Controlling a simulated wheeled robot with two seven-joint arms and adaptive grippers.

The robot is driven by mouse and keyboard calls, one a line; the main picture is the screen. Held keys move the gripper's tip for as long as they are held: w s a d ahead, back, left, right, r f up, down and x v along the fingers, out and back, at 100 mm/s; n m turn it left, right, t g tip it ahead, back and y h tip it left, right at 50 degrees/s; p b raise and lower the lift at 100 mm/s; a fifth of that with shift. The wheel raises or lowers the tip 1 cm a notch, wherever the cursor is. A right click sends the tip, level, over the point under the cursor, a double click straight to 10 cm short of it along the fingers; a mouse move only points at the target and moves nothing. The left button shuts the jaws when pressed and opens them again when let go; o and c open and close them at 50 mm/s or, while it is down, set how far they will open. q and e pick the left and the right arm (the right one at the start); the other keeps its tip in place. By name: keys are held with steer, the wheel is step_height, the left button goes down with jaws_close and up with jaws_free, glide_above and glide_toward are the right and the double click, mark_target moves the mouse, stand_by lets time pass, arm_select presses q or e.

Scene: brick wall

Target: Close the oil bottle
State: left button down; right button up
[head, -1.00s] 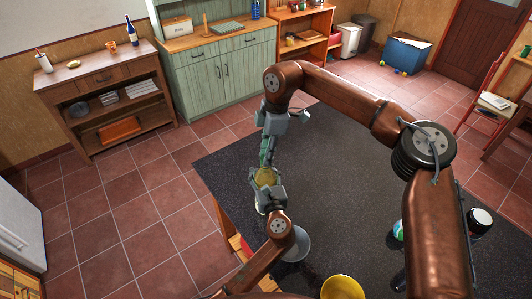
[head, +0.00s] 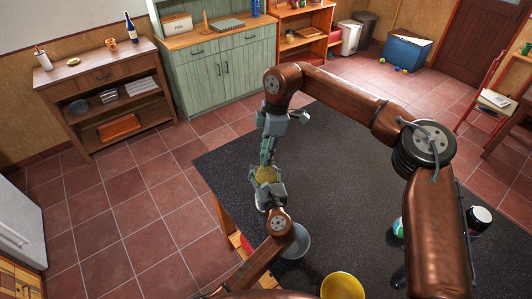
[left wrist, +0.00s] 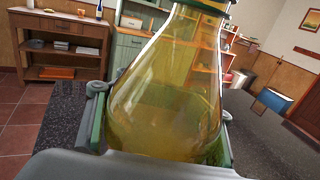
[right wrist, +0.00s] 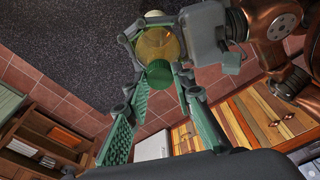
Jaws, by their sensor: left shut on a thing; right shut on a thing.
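The oil bottle (left wrist: 165,95) is clear glass with yellow oil and fills the left wrist view, upright to slightly tilted, its top cut off by the frame. My left gripper (head: 266,188) is shut around the bottle's body, which also shows in the head view (head: 264,174). My right gripper (head: 267,153) is directly above it, pointing down. In the right wrist view a round green cap (right wrist: 159,73) sits between my right fingertips, in line with the bottle (right wrist: 157,45). My right gripper is shut on the cap. Whether the cap touches the bottle's neck I cannot tell.
A dark speckled tabletop (head: 330,170) lies under my arms, mostly bare in the middle. A grey bowl (head: 296,240) and a yellow bowl (head: 342,286) stand near the front. A dark jar with a white lid (head: 480,217) stands at the right, partly behind my right arm.

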steer(key=m, duration=0.5)
steer(key=shift+s+t, duration=0.1)
steer(key=shift+t, duration=0.3)
steer(key=m, duration=0.3)
steer(key=shift+s+a, duration=0.3)
steer(key=shift+w+d+m+t, duration=0.1)
steer(key=shift+m+t, duration=0.2)
steer(key=shift+m, duration=0.4)
steer(key=shift+w+d, duration=0.1)
steer(key=o, duration=0.7)
